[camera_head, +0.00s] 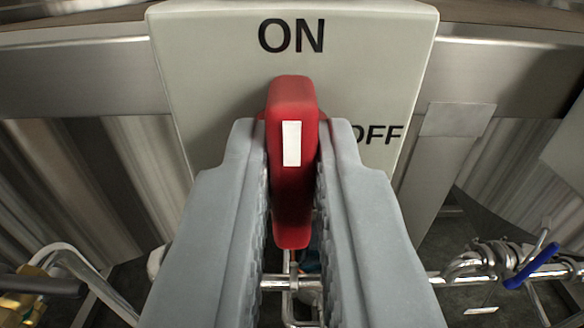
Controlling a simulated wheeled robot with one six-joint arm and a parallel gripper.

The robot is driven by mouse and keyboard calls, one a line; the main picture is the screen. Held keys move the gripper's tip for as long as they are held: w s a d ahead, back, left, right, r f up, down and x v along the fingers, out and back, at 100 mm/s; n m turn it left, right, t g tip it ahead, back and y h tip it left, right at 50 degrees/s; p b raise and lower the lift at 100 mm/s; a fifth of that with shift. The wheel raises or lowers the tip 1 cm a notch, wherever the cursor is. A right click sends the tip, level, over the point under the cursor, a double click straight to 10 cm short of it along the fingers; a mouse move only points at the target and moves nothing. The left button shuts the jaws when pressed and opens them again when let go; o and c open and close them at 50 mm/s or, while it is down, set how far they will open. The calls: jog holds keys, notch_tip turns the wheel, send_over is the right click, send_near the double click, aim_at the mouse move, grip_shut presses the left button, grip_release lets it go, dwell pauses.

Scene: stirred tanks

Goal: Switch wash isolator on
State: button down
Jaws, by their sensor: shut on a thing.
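The wash isolator is a pale grey-green box (215,60) with black "ON" lettering at the top and "OFF" at the right, the O of "OFF" partly covered by my finger. Its red handle (293,95) stands upright in the picture, its top end with the white mark toward "ON". My gripper (292,155) is shut on the red handle, with one grey finger on each side of it. The fingers hide the lower part of the box and the handle's mount.
A metal rail (80,75) runs behind the box to both sides. Below right are metal pipes and a valve with a blue lever (530,266). Below left are a pale bent tube (90,270) and yellow fittings (25,300).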

jog(key=c, duration=1.5)
grip_release()
jog(key=shift+o, duration=0.2)
jog(key=shift+s, duration=0.1)
jog(key=s, duration=1.7)
jog(key=shift+s, duration=0.15)
